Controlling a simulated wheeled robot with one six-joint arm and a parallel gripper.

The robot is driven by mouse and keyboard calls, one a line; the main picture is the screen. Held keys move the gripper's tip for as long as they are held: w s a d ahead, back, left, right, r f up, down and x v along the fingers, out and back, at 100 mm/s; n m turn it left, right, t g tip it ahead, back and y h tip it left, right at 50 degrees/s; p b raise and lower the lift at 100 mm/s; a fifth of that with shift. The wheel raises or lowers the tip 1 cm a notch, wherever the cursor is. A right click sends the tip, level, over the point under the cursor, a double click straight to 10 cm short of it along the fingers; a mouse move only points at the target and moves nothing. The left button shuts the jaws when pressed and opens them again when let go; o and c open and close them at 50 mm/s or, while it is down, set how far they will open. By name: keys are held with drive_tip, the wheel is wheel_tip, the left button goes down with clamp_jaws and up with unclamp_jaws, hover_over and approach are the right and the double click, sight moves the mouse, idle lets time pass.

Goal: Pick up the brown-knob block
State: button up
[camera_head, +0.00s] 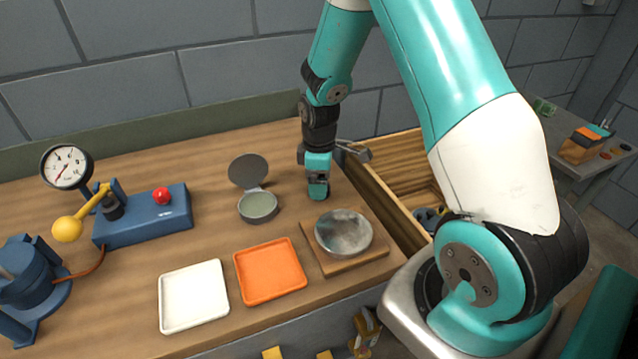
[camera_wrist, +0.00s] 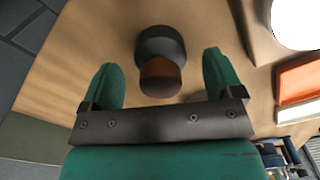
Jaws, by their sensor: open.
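The brown-knob block shows in the wrist view as a dark round body (camera_wrist: 158,40) with a brown knob (camera_wrist: 160,78) facing the camera. It rests on the wooden worktop. My gripper (camera_wrist: 162,72) is open, with one green finger on each side of the knob and a gap on both sides. The dark body lies a little beyond the fingertips in the picture. In the head view my gripper (camera_head: 318,192) points down, low over the worktop. The block cannot be made out there, and my gripper seems to hide it.
A grey round tin with its lid raised (camera_head: 258,207) stands left of my gripper. A metal disc (camera_head: 343,233) on a wooden board lies in front. An orange tray (camera_head: 270,271), a white tray (camera_head: 194,296) and a blue gauge device (camera_head: 145,217) are further left. An open wooden drawer (camera_head: 385,208) is right.

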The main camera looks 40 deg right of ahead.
drive_tip(key=shift+f, duration=0.95)
drive_tip(key=shift+c, duration=0.4)
drive_tip(key=c, duration=1.1)
wheel_tip(320, 180, up, 20)
drive_tip(key=b, duration=0.1)
drive_tip(key=o, duration=0.3)
drive_tip(key=shift+c, duration=0.2)
